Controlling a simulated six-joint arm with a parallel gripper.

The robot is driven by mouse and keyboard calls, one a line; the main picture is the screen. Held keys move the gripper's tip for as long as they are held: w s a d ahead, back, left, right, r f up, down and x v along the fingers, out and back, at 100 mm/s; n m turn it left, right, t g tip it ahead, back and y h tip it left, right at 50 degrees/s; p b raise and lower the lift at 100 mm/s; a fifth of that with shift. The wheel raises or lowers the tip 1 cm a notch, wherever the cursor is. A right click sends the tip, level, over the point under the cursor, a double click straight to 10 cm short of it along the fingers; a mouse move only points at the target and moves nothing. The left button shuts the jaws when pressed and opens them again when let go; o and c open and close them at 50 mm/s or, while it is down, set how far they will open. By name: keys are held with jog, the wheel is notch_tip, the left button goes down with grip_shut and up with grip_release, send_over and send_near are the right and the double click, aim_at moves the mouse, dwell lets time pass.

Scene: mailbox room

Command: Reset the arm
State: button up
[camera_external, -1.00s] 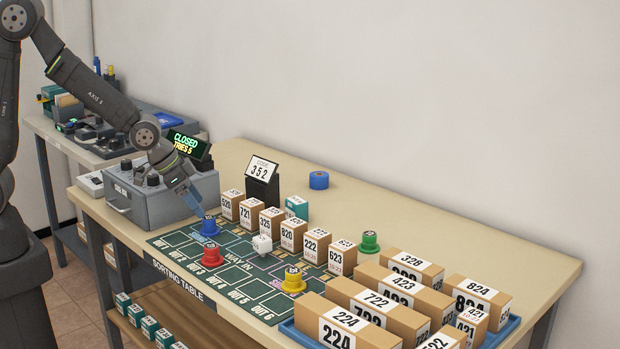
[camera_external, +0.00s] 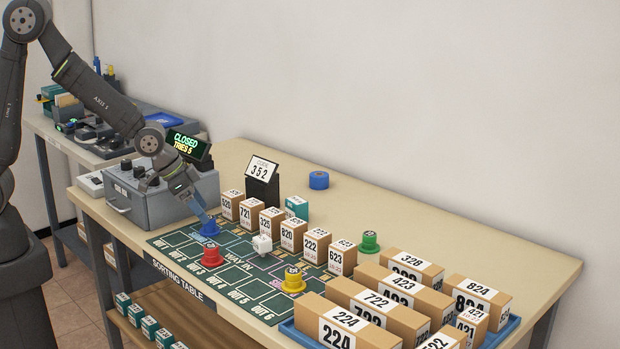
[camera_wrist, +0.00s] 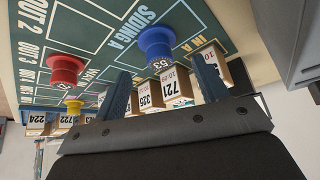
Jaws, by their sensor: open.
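My gripper (camera_external: 203,217) is at the left end of the sorting table, just above and beside the blue knobbed piece (camera_external: 210,227). In the wrist view its two blue fingers (camera_wrist: 163,85) are apart with nothing held between them. The blue piece (camera_wrist: 156,42) stands on the green mat beyond the fingertips there. I cannot tell whether a finger touches it. A red piece (camera_external: 211,256) and a yellow piece (camera_external: 293,280) stand on the mat, and a green piece (camera_external: 369,242) stands by the parcels.
A row of small numbered boxes (camera_external: 268,223) and a white die (camera_external: 262,245) stand close to the right. A grey safe box (camera_external: 165,195) with a "CLOSED TRIES 5" display (camera_external: 188,146) is beside my wrist. Large parcels (camera_external: 400,290) fill the blue tray. The table's back right is clear.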

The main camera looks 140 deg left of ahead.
jog(key=x, duration=0.4)
jog(key=shift+a, duration=0.1)
jog(key=r, duration=0.4)
jog(key=shift+w+d+r, duration=0.25)
jog(key=shift+d+r, duration=0.05)
jog(key=shift+d, duration=0.1)
jog(key=w+d+r, duration=0.5)
jog(key=d+r, duration=0.2)
jog(key=d, duration=0.3)
jog(key=shift+n+g, duration=0.3)
jog(key=shift+n, duration=0.3)
jog(key=w+a, duration=0.5)
jog(key=a, duration=0.2)
jog(key=w+a, duration=0.5)
jog(key=a, duration=0.2)
jog(key=w+a, duration=0.6)
jog(key=a, duration=0.2)
jog(key=shift+a+r, duration=0.15)
jog(key=shift+w+a, duration=0.5)
jog(key=shift+a, duration=0.25)
